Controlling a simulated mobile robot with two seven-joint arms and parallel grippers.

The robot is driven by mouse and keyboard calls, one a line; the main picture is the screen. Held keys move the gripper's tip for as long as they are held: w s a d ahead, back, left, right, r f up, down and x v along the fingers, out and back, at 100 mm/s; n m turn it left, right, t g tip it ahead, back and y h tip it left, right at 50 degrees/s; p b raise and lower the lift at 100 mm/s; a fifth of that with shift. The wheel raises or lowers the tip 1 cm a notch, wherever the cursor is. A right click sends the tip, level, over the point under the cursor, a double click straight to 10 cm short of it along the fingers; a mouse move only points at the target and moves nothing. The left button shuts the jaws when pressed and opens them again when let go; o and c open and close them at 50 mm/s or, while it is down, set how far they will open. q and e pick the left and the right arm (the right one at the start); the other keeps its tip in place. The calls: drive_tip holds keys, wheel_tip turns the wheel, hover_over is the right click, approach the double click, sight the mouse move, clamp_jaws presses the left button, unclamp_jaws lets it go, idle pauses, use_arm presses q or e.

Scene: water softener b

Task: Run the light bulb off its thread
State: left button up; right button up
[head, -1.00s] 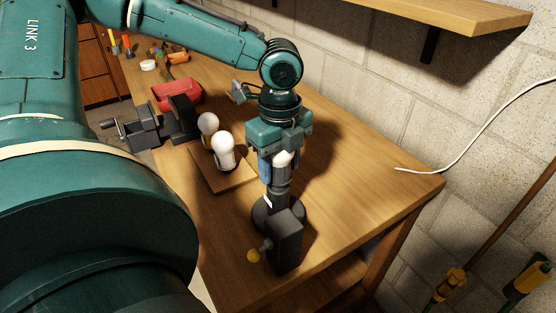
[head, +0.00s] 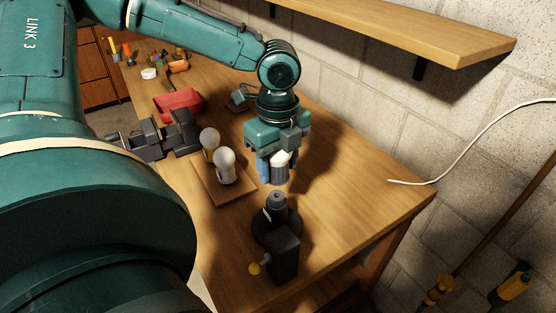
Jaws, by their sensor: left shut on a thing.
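My left gripper (head: 278,158) points down above the bench, its fingers shut on a light bulb. The light bulb (head: 281,160) shows a white part between the fingers and a grey lower end below them; the rest is hidden by the gripper. A gap shows between the bulb's lower end and the socket's top. My right gripper is not in view.
Two other white bulbs (head: 225,163) stand on a wooden board (head: 228,195) left of the socket. A grey vise (head: 165,138), a red tray (head: 180,102) and small items lie farther back. The wooden bench (head: 350,190) is clear on the right; a shelf (head: 420,30) hangs above.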

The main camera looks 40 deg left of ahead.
use_arm(q)
drive_tip(key=shift+r, duration=0.1)
drive_tip(key=shift+r+p, duration=0.4)
drive_tip(key=shift+r, duration=2.05)
